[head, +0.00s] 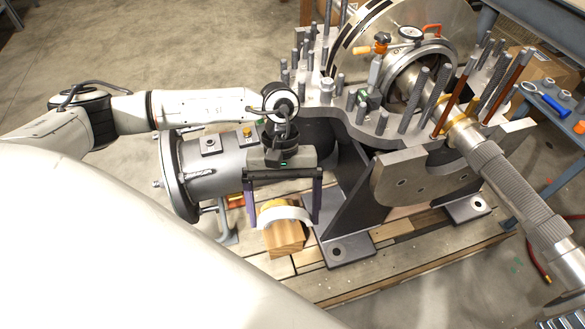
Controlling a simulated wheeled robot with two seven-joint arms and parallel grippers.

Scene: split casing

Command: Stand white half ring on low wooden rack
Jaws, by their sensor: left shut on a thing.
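The white half ring (285,215) is an arch with its open side down. It is at the top of a wooden block (285,240), which I take for the low wooden rack; I cannot tell whether the ring rests on it or is just above. My left gripper (283,213) points down, with one dark finger on each side of the half ring, shut on it. My right gripper is not in view.
A grey casing half (385,150) with several upright studs stands right of my left gripper. Wooden planks (330,285) lie below. A blue bench (560,150) stands at the right.

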